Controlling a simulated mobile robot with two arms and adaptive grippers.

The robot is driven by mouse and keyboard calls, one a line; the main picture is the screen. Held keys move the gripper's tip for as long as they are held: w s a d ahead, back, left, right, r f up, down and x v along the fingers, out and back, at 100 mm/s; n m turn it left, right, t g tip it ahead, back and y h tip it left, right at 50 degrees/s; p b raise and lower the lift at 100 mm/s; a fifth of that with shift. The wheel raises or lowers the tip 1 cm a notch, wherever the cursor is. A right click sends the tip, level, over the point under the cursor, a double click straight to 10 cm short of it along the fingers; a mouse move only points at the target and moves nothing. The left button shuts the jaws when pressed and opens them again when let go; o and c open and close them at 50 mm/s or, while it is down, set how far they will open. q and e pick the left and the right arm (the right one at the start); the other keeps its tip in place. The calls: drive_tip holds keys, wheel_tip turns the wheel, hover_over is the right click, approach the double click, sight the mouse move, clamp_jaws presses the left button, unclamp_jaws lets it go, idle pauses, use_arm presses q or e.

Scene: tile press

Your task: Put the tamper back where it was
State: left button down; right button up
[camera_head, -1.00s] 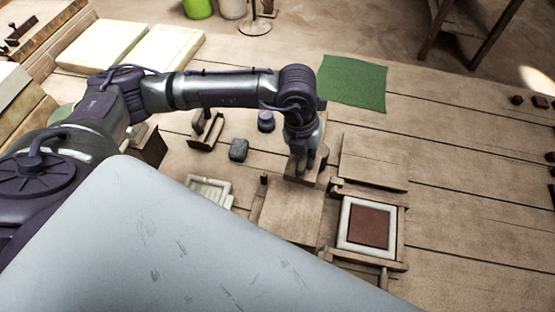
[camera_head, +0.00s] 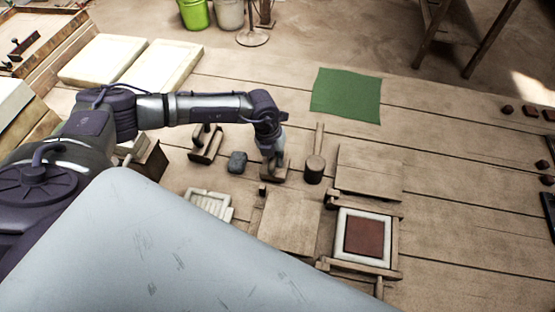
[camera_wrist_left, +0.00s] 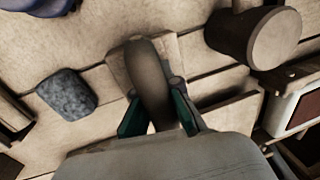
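The tamper (camera_head: 283,174) has a square wooden block and an upright rounded handle. In the head view it is low over the table or on it, left of the mallet; I cannot tell if it touches. My left gripper (camera_head: 269,155) points down at it from above. In the left wrist view the teal fingers (camera_wrist_left: 160,114) are on both sides of the tamper's dark handle (camera_wrist_left: 150,78) and look shut on it. The fingertips are partly hidden by the handle and wrist. My right gripper is not in view.
A wooden mallet (camera_head: 315,168) stands close right of the tamper. A grey stone (camera_head: 237,162) and a wooden tool (camera_head: 204,145) are to the left. A board (camera_head: 291,222) and a press frame with a red tile (camera_head: 364,237) are nearer. A green cloth (camera_head: 346,95) lies behind.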

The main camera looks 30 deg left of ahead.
use_arm(q)
drive_tip(key=shift+w+f, duration=0.1)
drive_tip(key=shift+f, duration=0.6)
drive_tip(key=shift+f, duration=0.2)
drive_tip(key=c, duration=1.3)
unclamp_jaws()
